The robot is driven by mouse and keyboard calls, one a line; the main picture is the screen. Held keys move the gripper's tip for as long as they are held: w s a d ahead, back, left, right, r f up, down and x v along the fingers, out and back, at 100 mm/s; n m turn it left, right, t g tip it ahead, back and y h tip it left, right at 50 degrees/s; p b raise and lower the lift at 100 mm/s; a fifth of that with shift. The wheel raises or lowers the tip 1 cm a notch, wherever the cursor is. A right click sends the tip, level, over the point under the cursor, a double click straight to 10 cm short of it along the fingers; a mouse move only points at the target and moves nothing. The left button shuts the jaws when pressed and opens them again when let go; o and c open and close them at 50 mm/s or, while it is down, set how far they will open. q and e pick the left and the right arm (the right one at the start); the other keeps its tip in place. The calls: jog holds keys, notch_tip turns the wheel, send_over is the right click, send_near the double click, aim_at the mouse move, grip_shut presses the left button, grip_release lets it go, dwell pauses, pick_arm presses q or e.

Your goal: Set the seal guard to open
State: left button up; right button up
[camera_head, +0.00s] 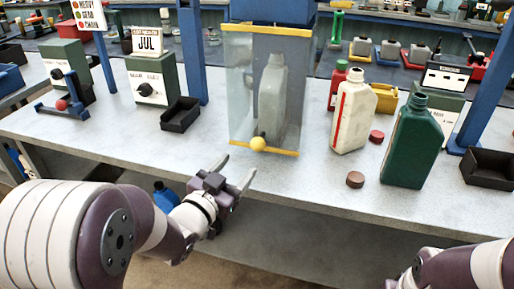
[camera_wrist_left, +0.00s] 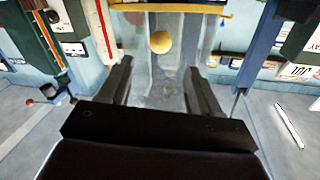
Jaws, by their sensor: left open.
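The seal guard (camera_head: 240,90) is a clear box-like cover with yellow edges, in the middle of the bench under a blue block. Its front panel is down, with the lower yellow bar near the bench top. A yellow ball knob (camera_head: 257,144) sits on that bar; it also shows in the left wrist view (camera_wrist_left: 161,42). A grey bottle (camera_head: 272,95) stands inside, behind the panel. My left gripper (camera_head: 233,172) is open and empty, just in front of and below the knob, apart from it. In the left wrist view, the knob lies beyond and between the spread fingers (camera_wrist_left: 160,75).
A cream bottle (camera_head: 352,112) and a green bottle (camera_head: 412,145) stand right of the guard, with a brown cap (camera_head: 355,179) and red cap (camera_head: 376,136) nearby. A black tray (camera_head: 180,114) lies left. Blue posts rise on both sides. The bench front edge is close to my gripper.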

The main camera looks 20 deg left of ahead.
aim_at(254, 149)
pick_arm(q)
jog(key=x, duration=1.1)
jog(key=shift+f, duration=0.15)
pick_arm(e)
jog(key=shift+f, duration=0.45)
